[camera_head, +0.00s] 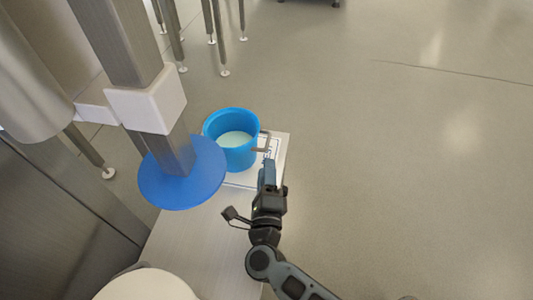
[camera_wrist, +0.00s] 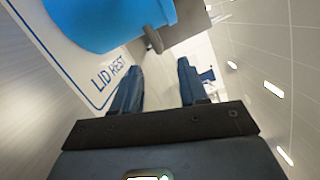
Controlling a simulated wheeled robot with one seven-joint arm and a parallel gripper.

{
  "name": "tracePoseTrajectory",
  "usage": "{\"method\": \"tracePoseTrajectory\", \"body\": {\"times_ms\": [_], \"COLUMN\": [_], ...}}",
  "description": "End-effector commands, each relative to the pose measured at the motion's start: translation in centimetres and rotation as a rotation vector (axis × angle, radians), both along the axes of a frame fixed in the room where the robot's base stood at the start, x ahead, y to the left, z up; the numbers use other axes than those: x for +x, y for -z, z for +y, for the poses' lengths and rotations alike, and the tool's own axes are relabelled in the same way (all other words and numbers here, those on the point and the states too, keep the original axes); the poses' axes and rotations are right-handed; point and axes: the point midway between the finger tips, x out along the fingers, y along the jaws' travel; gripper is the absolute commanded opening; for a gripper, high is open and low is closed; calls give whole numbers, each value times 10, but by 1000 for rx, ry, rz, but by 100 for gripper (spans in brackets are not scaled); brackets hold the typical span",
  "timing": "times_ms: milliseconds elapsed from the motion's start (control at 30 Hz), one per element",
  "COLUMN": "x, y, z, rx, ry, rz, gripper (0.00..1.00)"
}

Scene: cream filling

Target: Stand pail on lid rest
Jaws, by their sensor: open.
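The blue pail (camera_head: 217,133) stands upright and holds pale cream. It is on the white lid rest (camera_head: 240,179), whose printed "LID REST" label and blue outline show in the wrist view (camera_wrist: 78,75). A grey handle (camera_head: 264,141) sticks out from the pail's right side; it also shows in the wrist view (camera_wrist: 153,40). My gripper (camera_head: 268,167) is open and empty, just in front of the handle. In the wrist view its two fingers (camera_wrist: 158,80) are apart, with the handle beyond their tips. The pail's far side and base are partly hidden.
A blue disc (camera_head: 160,190) on a steel post stands close to the pail's left. The steel bench top (camera_head: 200,230) extends toward me, with a round pale object (camera_head: 145,286) at its near end. Open floor (camera_head: 420,170) lies to the right.

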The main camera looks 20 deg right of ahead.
Motion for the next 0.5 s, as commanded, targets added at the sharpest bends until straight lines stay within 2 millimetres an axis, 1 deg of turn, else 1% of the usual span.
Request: {"method": "tracePoseTrajectory", "body": {"times_ms": [33,133,433,500], "x": [-6,-12,-15,-19], "y": [0,1,1,2], "z": [2,5,6,4], "rx": [-1,0,0,-13], "ry": [0,0,1,-2], "rz": [1,0,-1,3], "gripper": [43,43,43,43]}}
